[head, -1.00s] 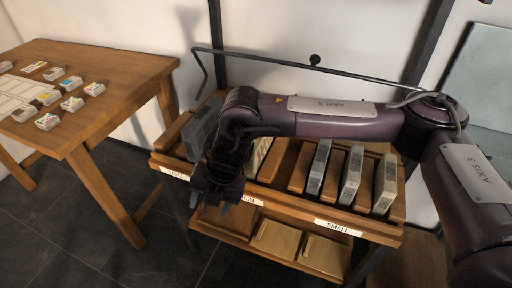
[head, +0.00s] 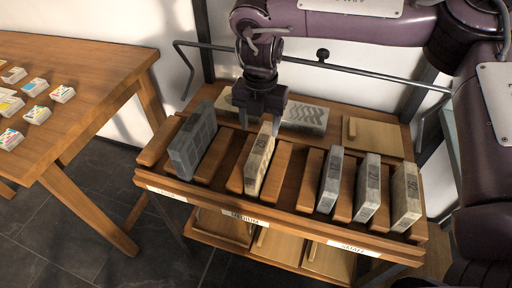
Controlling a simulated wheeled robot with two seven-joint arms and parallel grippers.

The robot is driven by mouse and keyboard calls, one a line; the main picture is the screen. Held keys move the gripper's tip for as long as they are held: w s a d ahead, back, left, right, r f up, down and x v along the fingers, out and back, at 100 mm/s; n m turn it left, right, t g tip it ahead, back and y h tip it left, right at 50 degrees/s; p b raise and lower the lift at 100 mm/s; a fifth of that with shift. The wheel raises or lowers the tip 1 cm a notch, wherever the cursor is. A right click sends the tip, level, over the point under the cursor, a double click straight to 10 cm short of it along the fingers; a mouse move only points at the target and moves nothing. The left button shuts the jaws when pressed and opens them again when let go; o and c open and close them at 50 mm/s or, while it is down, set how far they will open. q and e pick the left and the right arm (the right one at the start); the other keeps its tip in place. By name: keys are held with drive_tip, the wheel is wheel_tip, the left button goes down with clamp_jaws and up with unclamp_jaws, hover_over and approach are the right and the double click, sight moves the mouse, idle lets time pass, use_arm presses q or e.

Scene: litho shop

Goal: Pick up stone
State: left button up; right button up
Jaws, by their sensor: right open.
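Several stones stand on edge in the slots of a wooden rack (head: 300,222). A large dark grey stone (head: 193,146) is at the left. A cream stone (head: 258,168) stands in the middle, above the label "MEDIUM". Three smaller grey stones, the left (head: 330,182), middle (head: 367,190) and right (head: 404,198), stand at the right, above a label that seems to read "SMALL". My right gripper (head: 261,127) is open and points down at the top of the cream stone, its fingers to either side. Contact cannot be told. My left gripper is out of view.
A flat stone with a wavy pattern (head: 303,116) and a wooden board (head: 373,134) lie at the back of the rack. A dark rail (head: 350,75) runs behind. Wooden boards (head: 275,243) sit on the lower shelf.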

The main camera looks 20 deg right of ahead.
sight(261, 143)
drive_tip(key=f, duration=0.2)
drive_tip(key=s+f, duration=0.1)
drive_tip(key=f, duration=0.1)
drive_tip(key=shift+p, duration=0.3)
wheel_tip(261, 143, down, 2)
drive_tip(key=shift+f, duration=0.6)
drive_tip(key=c, duration=1.2)
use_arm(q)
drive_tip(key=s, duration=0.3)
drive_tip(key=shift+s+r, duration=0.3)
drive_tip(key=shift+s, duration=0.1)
use_arm(e)
drive_tip(key=shift+w, duration=0.1)
clamp_jaws()
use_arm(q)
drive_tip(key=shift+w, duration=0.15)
use_arm(e)
drive_tip(key=shift+w+r, duration=0.15)
